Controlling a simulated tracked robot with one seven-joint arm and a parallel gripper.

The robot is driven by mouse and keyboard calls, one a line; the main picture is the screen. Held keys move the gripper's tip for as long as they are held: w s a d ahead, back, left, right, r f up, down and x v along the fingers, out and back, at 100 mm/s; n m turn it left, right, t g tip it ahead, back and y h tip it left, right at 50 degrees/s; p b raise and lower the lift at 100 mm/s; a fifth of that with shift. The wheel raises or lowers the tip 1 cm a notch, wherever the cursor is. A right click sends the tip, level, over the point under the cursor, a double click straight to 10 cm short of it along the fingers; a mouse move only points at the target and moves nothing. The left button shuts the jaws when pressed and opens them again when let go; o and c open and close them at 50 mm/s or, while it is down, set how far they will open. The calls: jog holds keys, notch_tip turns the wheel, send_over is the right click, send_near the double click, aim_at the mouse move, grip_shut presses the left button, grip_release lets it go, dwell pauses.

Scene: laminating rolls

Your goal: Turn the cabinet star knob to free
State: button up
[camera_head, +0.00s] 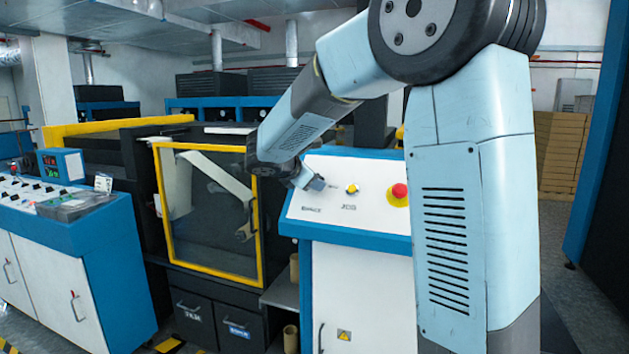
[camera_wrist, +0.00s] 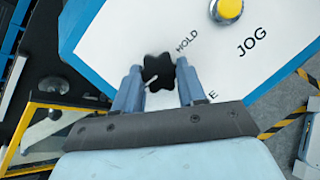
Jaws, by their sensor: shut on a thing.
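The black star knob (camera_wrist: 158,72) sits on the white sloped panel (camera_wrist: 130,30) of the cabinet, in the wrist view. The word HOLD is printed beside it, and a second label is partly covered by my gripper, with only an E showing. A pale pointer mark on the knob points down and left in that view. My gripper (camera_wrist: 158,80) is shut on the knob, one finger on each side. In the head view my gripper (camera_head: 314,183) is at the left part of the panel (camera_head: 335,207), and the knob is hidden behind it.
A yellow JOG button (camera_head: 352,189) and a red mushroom button (camera_head: 400,190) stand on the panel to the right of my gripper. A yellow-framed window (camera_head: 157,215) is to the left. A blue and white control desk (camera_head: 75,240) stands farther left.

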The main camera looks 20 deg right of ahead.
jog(key=shift+s+f+n, duration=0.15)
jog(key=shift+f+n, duration=0.1)
jog(key=shift+n, duration=0.45)
jog(key=shift+d, duration=0.1)
jog(key=o, duration=1.1)
jog(key=shift+r, duration=0.15)
jog(key=shift+c, duration=0.2)
jog(key=v, duration=1.3)
jog(key=shift+s, duration=0.35)
jog(key=shift+r, duration=0.1)
